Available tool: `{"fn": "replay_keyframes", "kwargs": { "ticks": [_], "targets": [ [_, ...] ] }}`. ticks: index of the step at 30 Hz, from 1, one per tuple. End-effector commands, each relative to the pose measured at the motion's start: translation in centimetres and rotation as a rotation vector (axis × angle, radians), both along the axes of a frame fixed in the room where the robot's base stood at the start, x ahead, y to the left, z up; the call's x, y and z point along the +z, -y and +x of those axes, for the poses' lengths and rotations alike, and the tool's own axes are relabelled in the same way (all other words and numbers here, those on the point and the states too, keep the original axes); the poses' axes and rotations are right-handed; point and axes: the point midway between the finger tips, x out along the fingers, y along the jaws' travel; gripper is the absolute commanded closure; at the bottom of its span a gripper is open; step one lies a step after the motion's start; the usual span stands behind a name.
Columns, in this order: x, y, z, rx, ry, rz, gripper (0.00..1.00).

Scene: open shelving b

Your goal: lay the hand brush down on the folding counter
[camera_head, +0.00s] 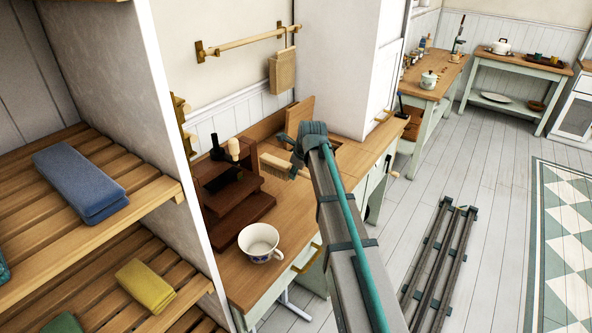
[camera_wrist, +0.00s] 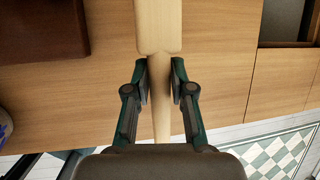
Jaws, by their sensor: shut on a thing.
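The hand brush (camera_head: 278,166) has a pale wooden body with bristles and shows just left of my wrist in the head view. In the wrist view the brush (camera_wrist: 159,28) points away from me. My gripper (camera_wrist: 160,82) is shut on its narrow handle, with one finger on each side. The wooden counter (camera_head: 290,218) runs along the wall, and its top (camera_wrist: 75,85) lies beneath the brush in the wrist view. I cannot tell how large the gap between them is. My wrist hides the handle in the head view.
A dark brown stepped stand (camera_head: 238,208) and a white cup (camera_head: 259,243) occupy the counter left of the brush. A recessed opening (camera_wrist: 288,22) lies at the upper right in the wrist view. Slatted shelves (camera_head: 100,190) stand at left. Counter between stand and opening is bare.

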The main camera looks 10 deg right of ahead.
Motion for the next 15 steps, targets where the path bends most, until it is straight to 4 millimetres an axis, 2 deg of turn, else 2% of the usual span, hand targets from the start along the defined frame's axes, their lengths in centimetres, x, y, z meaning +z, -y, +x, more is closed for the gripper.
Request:
{"fn": "replay_keyframes", "kwargs": {
  "ticks": [1,6,15],
  "targets": [
    [-0.8,0.0,0.0,0.000,0.001,0.001,1.00],
    [-2.3,0.0,0.0,0.000,0.001,0.001,1.00],
    [-4.2,0.0,0.0,0.000,0.001,0.000,1.00]
  ]
}}
